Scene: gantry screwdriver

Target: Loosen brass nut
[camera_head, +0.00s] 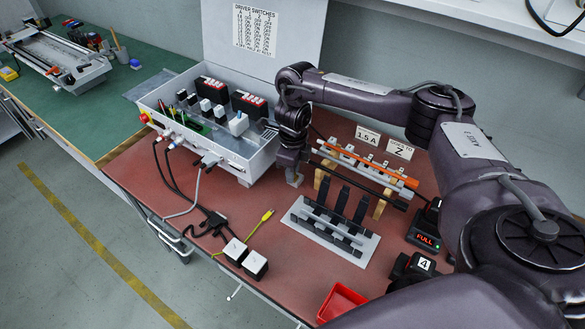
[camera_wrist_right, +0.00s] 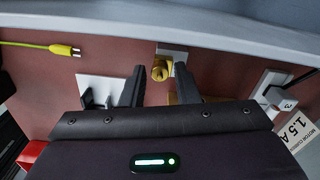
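The brass nut (camera_wrist_right: 160,70) shows in the right wrist view as a small yellow round part at a pale block (camera_wrist_right: 171,50), beside the grey enclosure edge. My right gripper (camera_wrist_right: 159,76) is open, with one dark finger on each side of the nut and a visible gap on both sides. In the head view my right gripper (camera_head: 294,178) points down by the right end of the open grey box (camera_head: 235,158). The nut cannot be made out there. My left gripper is not in view.
To the right stand a rail rack with an orange-handled driver (camera_head: 375,167) and a grey slotted stand (camera_head: 330,230).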

